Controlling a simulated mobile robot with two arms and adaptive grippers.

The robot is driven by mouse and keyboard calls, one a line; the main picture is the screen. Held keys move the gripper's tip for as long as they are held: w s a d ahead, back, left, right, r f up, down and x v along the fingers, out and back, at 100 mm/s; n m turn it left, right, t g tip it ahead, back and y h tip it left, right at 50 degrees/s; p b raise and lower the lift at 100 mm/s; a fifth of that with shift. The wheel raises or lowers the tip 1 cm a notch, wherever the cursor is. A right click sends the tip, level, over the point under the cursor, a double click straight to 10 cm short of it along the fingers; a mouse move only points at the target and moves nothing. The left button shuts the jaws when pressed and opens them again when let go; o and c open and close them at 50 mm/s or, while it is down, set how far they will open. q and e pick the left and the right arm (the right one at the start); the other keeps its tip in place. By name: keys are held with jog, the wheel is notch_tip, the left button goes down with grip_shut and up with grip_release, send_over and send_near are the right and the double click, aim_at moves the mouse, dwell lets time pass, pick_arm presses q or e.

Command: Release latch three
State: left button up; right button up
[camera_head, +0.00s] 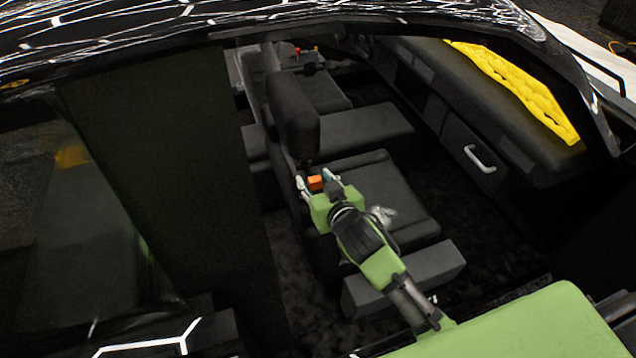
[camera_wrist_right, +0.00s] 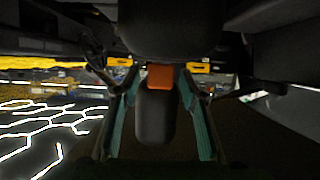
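A small orange block (camera_head: 315,183), possibly the latch, sits low behind the headrest of a black seat (camera_head: 375,190). No number shows on it. My right gripper (camera_head: 317,179) reaches in from the lower right, with its fingers on either side of the orange block. In the right wrist view the orange block (camera_wrist_right: 160,77) lies between the teal-padded fingertips of the right gripper (camera_wrist_right: 158,72). The fingers are spread, with a narrow gap seeming to show on each side; contact is hard to tell. My left gripper is out of view.
The black headrest (camera_head: 295,115) stands just beyond the right gripper. A dark panel (camera_head: 165,190) fills the left side. A bench with a yellow piece (camera_head: 520,90) and a drawer with a light handle (camera_head: 480,160) are at the right. The roof edge (camera_head: 300,30) runs above.

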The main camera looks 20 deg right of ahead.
jog(key=v, duration=1.2)
